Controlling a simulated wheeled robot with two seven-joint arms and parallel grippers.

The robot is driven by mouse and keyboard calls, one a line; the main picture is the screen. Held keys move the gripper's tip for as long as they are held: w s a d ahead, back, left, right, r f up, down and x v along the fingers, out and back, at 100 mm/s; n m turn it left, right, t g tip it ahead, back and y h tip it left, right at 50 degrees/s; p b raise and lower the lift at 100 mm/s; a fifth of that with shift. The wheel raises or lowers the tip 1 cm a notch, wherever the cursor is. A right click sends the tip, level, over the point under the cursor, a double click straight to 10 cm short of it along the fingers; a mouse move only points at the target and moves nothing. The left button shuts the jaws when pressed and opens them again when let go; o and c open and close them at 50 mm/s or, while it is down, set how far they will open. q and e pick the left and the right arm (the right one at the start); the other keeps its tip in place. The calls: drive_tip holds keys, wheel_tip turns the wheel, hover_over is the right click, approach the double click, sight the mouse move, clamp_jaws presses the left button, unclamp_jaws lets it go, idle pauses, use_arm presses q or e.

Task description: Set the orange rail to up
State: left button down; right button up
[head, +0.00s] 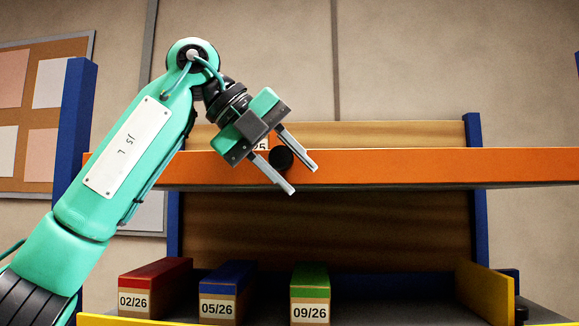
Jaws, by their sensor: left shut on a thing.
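The orange rail (420,168) runs level across the shelf unit in the head view, high above the lower shelf. A round black knob (281,158) sits on its front, left of the middle. My left gripper (304,180) comes in from the upper left, with its two grey fingers on either side of the knob, shut on it. Part of a label with "25" shows behind the gripper, above the rail. My right gripper is not in view.
Red (158,285), blue (229,290) and green (311,291) reams labelled 02/26, 05/26 and 09/26 stand on the lower shelf. A yellow side panel (485,291) is at the right. Blue posts (75,130) flank the unit.

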use_arm(q)
drive_tip(key=c, duration=1)
unclamp_jaws()
drive_tip(key=shift+w, duration=0.15)
drive_tip(key=shift+a+r, duration=0.25)
drive_tip(key=shift+a, duration=0.05)
drive_tip(key=b+v, duration=0.2)
drive_tip(key=v, duration=1.1)
